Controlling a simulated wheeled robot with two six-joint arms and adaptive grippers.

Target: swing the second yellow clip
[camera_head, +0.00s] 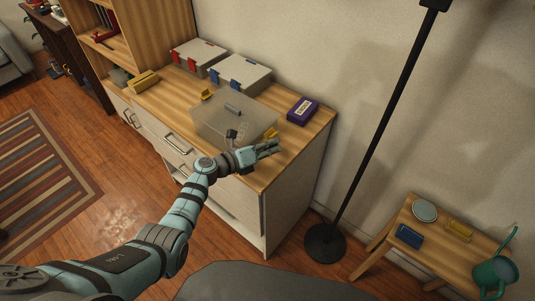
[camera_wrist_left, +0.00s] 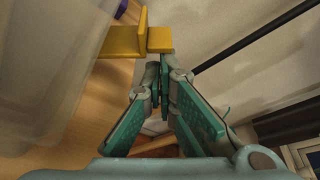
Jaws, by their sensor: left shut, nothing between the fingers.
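A clear case (camera_head: 215,123) with a grey handle lies on the wooden cabinet top. One yellow clip (camera_head: 207,95) is on its far left side. Another yellow clip (camera_head: 270,133) is at its right end. My left gripper (camera_head: 275,148) is shut and empty, just beside the right-end clip. In the left wrist view, this yellow clip (camera_wrist_left: 122,43) sticks out from the blurry clear wall of the case (camera_wrist_left: 50,70), and my fingertips (camera_wrist_left: 163,62) are close under its outer end. I cannot tell whether they touch it. My right gripper is not in view.
Two grey cases, one with red clips (camera_head: 198,57) and one with blue clips (camera_head: 240,74), stand behind. A purple box (camera_head: 302,110) lies near the cabinet's right end, a yellow object (camera_head: 143,82) at its left. A black lamp pole (camera_head: 385,120) rises right of the cabinet.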

